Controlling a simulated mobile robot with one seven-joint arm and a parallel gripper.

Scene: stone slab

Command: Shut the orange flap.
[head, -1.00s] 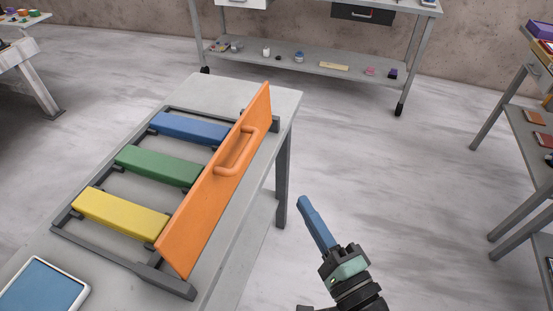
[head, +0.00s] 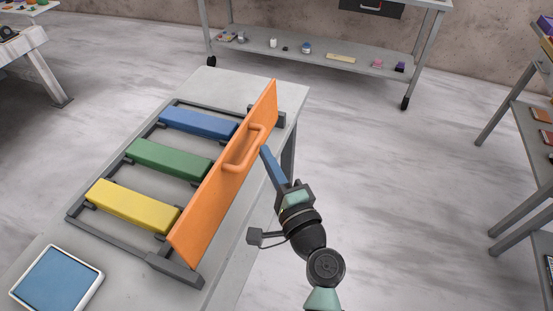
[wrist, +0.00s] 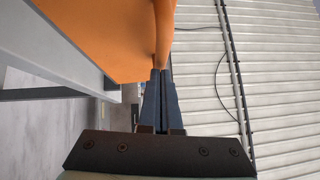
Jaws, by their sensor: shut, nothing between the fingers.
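The orange flap (head: 220,190) stands upright and tilted along the right side of a dark frame (head: 110,237) on the grey slab table. Its orange handle (head: 240,152) faces right, toward my arm. My gripper (head: 263,150) is shut and empty, its blue fingertips close to the right of the handle's far end. In the wrist view the flap (wrist: 110,35) fills the upper left, and the shut fingers (wrist: 160,75) reach its lower edge by the handle. I cannot tell whether they touch.
Blue (head: 198,122), green (head: 168,160) and yellow (head: 132,204) bars lie across the frame, left of the flap. A blue-topped tray (head: 56,278) lies at the table's near left. A wheeled shelf (head: 330,58) stands behind.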

